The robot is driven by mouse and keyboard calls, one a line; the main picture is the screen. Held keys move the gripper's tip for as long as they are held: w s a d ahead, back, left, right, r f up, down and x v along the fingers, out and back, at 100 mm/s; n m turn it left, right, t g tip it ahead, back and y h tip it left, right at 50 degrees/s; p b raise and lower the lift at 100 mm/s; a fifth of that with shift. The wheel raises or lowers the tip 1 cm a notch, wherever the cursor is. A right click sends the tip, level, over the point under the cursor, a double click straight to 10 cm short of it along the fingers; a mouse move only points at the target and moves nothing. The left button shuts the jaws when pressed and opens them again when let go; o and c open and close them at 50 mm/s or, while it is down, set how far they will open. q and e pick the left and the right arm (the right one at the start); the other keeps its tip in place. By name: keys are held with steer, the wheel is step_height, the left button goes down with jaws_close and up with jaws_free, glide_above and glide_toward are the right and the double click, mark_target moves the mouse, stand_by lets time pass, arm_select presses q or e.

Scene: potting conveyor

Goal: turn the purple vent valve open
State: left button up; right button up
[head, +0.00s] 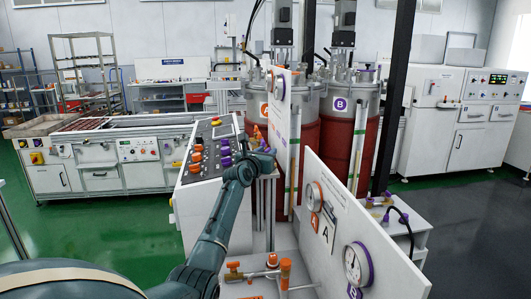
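My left arm reaches from the bottom left to the middle, and its gripper (268,153) is beside the control console, in front of tank A. It is small and dark, and I cannot tell whether it is open or shut. Purple fittings (380,201) sit on a white ledge right of the upright panel, well away from this gripper. Another purple part (366,74) is on the lid of tank B (341,104). I cannot tell which of these is the vent valve, or its setting. My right gripper is not in view.
The control console (196,178) has orange and purple knobs. An upright white panel (336,205) carries a purple-ringed gauge B (357,264) and an orange-ringed gauge A (314,197), standing between the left arm and the right ledge. Orange valves (234,271) stand below. A black post (394,100) rises behind.

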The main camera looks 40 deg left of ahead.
arm_select(q)
steer(key=shift+c, duration=0.3)
jaws_close()
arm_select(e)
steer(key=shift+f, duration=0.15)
